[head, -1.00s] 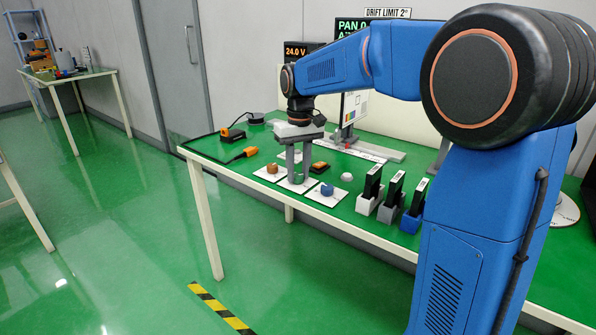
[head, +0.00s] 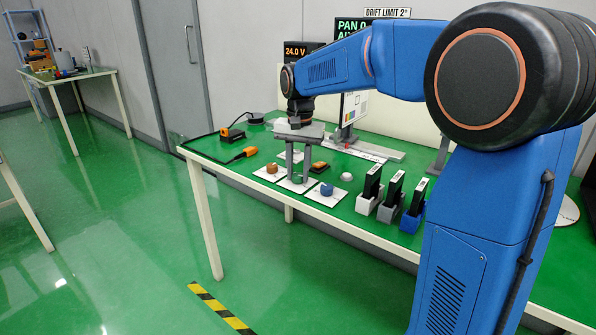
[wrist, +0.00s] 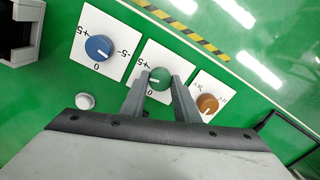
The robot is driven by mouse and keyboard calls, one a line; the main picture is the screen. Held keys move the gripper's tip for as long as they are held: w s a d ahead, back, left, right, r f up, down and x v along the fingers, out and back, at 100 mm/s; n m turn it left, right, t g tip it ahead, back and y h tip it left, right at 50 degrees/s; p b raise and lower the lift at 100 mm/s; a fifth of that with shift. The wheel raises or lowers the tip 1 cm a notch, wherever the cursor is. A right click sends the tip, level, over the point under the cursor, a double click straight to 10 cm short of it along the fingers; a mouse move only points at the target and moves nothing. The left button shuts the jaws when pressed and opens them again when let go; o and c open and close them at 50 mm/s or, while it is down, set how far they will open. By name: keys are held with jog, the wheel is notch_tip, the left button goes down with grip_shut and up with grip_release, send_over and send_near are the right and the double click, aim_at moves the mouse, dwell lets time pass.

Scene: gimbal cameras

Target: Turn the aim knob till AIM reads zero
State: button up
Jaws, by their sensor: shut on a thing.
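My gripper (head: 297,178) reaches down to the middle plate and is shut on the green knob. The green knob (wrist: 160,79) sits between both fingers in the wrist view; its white pointer line lies roughly sideways, near the +5 and 0 marks of its white plate (wrist: 176,55). A blue knob (wrist: 99,48), also in the head view (head: 327,189), and an orange knob (wrist: 207,103), also in the head view (head: 272,168), stand on plates either side.
A white dome (head: 347,177) stands near the blue knob. Several black modules in coloured holders, including a blue one (head: 412,222), stand to the right. Orange-and-black tools (head: 243,154) lie to the left. A "24.0 V" display (head: 297,51) stands behind my arm.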

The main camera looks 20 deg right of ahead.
aim_at(300, 176)
dwell(0.3)
jog(key=o, duration=1.1)
jog(key=shift+c, duration=0.2)
jog(key=shift+r, duration=0.15)
notch_tip(300, 176, up, 17)
jog(key=shift+s+d, duration=0.15)
jog(key=shift+d, duration=0.05)
jog(key=shift+s, duration=0.1)
